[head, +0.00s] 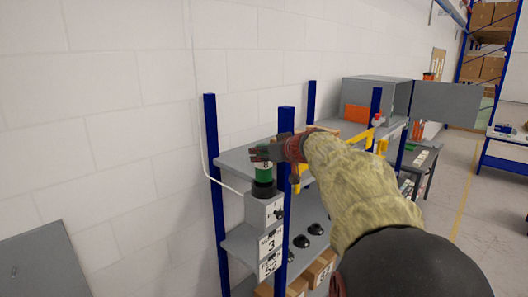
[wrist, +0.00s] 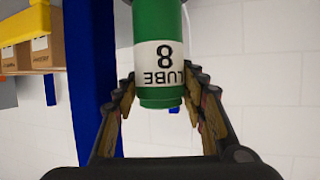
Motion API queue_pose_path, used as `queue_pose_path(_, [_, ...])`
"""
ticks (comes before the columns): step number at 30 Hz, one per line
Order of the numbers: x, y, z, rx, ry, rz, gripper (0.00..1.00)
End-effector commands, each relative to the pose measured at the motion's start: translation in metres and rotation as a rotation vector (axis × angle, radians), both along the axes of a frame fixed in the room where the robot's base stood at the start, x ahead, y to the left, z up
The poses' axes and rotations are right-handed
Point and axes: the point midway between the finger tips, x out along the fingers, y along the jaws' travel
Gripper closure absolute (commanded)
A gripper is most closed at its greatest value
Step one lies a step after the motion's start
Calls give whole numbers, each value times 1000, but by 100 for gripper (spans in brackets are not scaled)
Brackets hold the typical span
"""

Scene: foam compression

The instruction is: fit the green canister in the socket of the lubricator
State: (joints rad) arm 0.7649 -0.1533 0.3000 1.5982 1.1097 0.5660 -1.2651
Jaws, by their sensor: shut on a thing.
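The green canister (head: 264,173) stands upright on the black socket (head: 263,189) of the grey lubricator (head: 262,211) in the head view. I cannot tell whether it is seated in the socket or just above it. My gripper (head: 266,152) reaches in from the right and is shut on the canister near its top. In the wrist view the canister (wrist: 160,25) has a white label reading LUBE 8, upside down, and the two fingers (wrist: 161,90) lie on either side of it. The fingers partly hide the canister's top in the head view.
Blue posts (head: 284,200) of the shelf rack stand close by the lubricator; one is near my gripper in the wrist view (wrist: 92,80). Black round parts (head: 314,229) and boxes (head: 318,270) are on lower shelves. A white wall (head: 120,110) is behind.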

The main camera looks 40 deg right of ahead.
Motion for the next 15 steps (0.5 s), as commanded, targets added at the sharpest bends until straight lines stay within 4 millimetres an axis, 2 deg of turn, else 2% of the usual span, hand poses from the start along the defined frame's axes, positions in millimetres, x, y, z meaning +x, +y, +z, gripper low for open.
queue_pose_path(15, [0, 0, -22, -1, -2, 0, 90])
